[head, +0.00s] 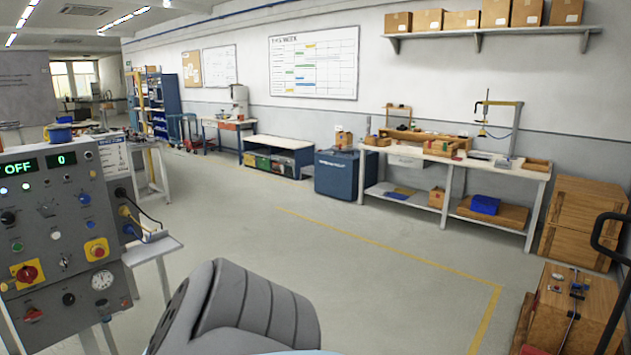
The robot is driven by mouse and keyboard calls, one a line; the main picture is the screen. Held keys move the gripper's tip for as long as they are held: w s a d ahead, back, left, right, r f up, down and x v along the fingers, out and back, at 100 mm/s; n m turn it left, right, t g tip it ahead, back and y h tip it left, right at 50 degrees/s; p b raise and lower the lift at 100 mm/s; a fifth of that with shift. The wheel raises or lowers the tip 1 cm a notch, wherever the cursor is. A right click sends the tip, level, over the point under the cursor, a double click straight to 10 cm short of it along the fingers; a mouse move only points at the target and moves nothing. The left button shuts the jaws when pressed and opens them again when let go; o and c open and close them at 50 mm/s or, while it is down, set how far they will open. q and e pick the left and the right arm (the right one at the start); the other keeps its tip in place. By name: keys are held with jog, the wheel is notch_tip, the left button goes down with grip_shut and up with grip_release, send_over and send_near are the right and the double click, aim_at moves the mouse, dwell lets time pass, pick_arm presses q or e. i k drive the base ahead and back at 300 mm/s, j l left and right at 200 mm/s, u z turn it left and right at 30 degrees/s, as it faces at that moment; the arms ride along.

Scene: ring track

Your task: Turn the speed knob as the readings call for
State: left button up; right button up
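A grey control panel (75,215) stands at the far left, partly cut off by the picture's edge. Its green display (40,163) reads OFF and 0. A black knob (8,217) sits at the panel's left edge. A red rotary switch on a yellow plate (27,273) and a red button on a yellow plate (97,249) are lower down. A round white gauge (102,280) is at the lower right; its reading is too small to tell. I cannot tell which knob sets the speed. Neither gripper is in view; a grey arm link of mine fills the bottom middle.
A small side shelf (155,248) with cables juts from the panel's right. The floor (390,290) is open, with a yellow line. A workbench (455,165) and a blue cabinet (337,175) stand along the far wall. A wooden crate (575,310) is at lower right.

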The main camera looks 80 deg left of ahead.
aim_at(49, 208)
jog(key=u, duration=4.05)
jog(key=i+j, duration=0.3)
jog(key=i, duration=0.2)
jog(key=i+j, duration=0.25)
jog(key=i, duration=0.2)
jog(key=i+j+u, duration=0.1)
jog(key=i+j, duration=0.2)
jog(key=i, duration=0.2)
